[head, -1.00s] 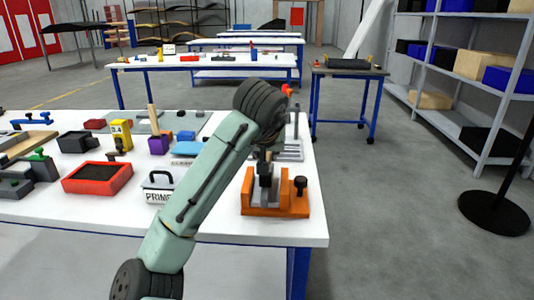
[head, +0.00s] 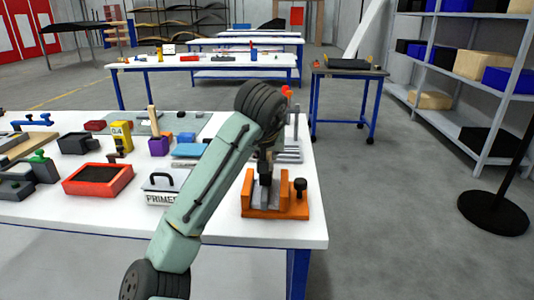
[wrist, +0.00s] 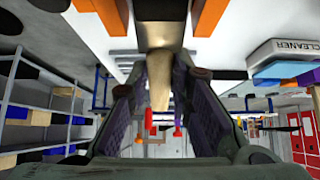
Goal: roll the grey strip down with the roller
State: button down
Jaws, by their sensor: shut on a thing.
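An orange fixture (head: 275,211) stands on the near white table, close to its right edge. A grey strip (head: 270,197) lies in the channel between its orange walls. My gripper (head: 265,160) is over the fixture, partly hidden behind my arm. In the wrist view my gripper (wrist: 160,85) is shut on a tan handle (wrist: 158,88), which appears to be the roller's. A dark piece (head: 265,180) below the gripper, likely the roller's head, is at or just above the strip; contact cannot be told.
A black knob (head: 300,184) stands on the fixture's right side. A primer box (head: 160,189), a red tray (head: 98,180), a yellow container (head: 121,135) and a purple cup (head: 158,147) stand to the left. Grey bars (head: 290,150) lie behind.

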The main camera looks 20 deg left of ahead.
jog(key=shift+w, duration=0.2)
dwell(0.4)
jog(key=shift+w+a+p, duration=0.15)
jog(key=shift+w+p, duration=0.2)
jog(key=shift+p, duration=0.05)
dwell(0.3)
jog(key=shift+f, duration=0.1)
dwell(0.7)
jog(key=shift+p, duration=0.3)
jog(key=shift+w, duration=0.1)
jog(key=shift+w+a, duration=0.1)
jog(key=shift+w, duration=0.15)
jog(key=shift+w+p, duration=0.2)
jog(key=shift+p, duration=0.1)
jog(key=shift+w+a, duration=0.1)
jog(key=shift+w, duration=0.05)
dwell(0.7)
